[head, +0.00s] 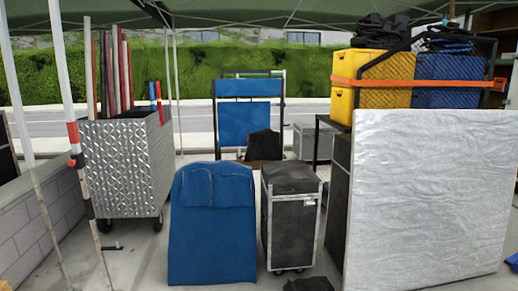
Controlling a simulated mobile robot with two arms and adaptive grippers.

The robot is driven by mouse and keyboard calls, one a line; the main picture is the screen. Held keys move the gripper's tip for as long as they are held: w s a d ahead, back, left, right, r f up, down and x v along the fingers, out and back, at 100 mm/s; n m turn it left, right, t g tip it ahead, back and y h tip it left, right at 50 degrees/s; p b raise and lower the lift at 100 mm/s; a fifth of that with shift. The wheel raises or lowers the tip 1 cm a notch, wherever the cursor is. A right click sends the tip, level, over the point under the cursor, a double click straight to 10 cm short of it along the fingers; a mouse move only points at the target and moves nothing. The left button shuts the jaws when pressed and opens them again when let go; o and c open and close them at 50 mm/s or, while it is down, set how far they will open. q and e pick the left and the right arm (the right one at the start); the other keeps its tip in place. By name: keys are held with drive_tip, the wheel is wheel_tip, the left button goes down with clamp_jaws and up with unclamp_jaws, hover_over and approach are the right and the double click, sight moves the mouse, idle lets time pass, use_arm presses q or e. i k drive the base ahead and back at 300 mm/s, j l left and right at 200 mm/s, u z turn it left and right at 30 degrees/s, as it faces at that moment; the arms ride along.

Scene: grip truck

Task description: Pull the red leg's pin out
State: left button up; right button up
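A white canopy leg (66,75) stands at the left and runs down to the floor, leaning slightly. A red band (73,132) wraps it at mid height. A small dark and red fitting (75,160) sits on the leg just below that band. It is too small to tell whether this is the pin or how far in it sits. Neither of my grippers can be made out in the head view.
A silver diamond-plate cart (125,170) with poles stands just right of the leg. A grey block wall (35,215) is to the left. A blue padded board (212,225), a black case (290,215) and a large whitish panel (430,200) fill the middle and right.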

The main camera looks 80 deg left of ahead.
sight(71, 163)
drive_tip(key=u, duration=3.8)
drive_tip(key=i+j+u, duration=0.15)
drive_tip(key=i, duration=0.35)
drive_tip(key=i+j+u, duration=0.1)
drive_tip(key=i+j, duration=0.15)
drive_tip(key=i, duration=0.25)
drive_tip(key=i+j+u, duration=0.15)
drive_tip(key=i, duration=0.35)
